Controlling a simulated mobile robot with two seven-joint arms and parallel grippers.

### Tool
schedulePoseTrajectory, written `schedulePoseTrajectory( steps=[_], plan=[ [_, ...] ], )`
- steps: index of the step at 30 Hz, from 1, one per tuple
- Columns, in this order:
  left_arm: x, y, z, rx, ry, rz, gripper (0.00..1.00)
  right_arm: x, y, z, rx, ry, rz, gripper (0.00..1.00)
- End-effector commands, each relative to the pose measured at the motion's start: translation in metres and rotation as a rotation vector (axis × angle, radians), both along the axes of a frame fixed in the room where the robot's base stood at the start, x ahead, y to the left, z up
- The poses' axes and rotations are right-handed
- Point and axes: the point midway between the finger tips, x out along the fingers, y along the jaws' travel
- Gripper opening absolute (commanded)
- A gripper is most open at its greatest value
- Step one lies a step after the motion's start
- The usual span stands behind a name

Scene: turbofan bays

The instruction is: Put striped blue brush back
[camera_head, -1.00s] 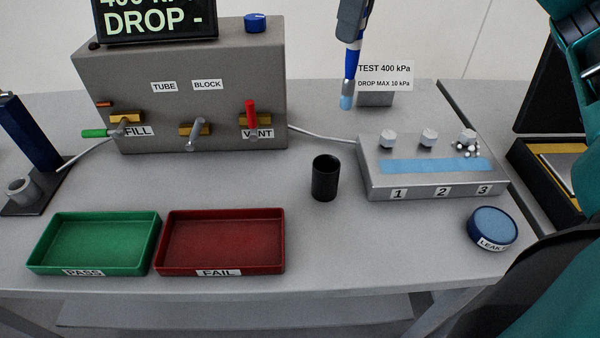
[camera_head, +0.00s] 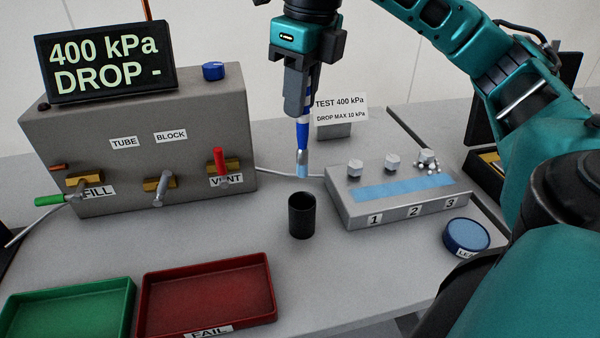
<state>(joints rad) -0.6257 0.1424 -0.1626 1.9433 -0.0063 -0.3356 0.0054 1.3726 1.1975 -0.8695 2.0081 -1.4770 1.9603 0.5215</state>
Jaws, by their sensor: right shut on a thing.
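The striped blue brush (camera_head: 302,138) has a blue and white handle and a pale blue tip. It hangs upright, tip down, in my right gripper (camera_head: 298,105), which is shut on it. The tip is above the table, behind the black cup (camera_head: 302,216) in the picture and just left of the grey block with numbered fittings. The cup is upright and looks empty, though its bottom is dark. My left gripper is not in view.
The grey block (camera_head: 345,212) carries fittings 1, 2 and 3, with white bubbles on fitting 3. A round blue tin (camera_head: 466,236) stands right. Red (camera_head: 207,318) and green (camera_head: 68,325) trays sit front left. The test box (camera_head: 140,190) with valves stands behind them.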

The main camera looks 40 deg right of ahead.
Motion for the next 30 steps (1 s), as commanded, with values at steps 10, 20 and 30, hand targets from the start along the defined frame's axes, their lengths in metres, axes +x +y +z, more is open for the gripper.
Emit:
schedulePoseTrajectory(
  steps=[10, 20, 30],
  plan=[
    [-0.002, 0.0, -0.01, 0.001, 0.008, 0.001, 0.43, -0.001, -0.001, -0.081, -0.002, 0.001, 0.0, 0.0],
    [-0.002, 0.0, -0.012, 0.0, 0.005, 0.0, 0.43, 0.0, -0.001, -0.118, -0.001, 0.002, -0.001, 0.0],
    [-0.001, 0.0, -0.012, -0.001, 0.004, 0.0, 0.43, 0.0, -0.001, -0.134, 0.0, -0.002, 0.0, 0.0]
  ],
)
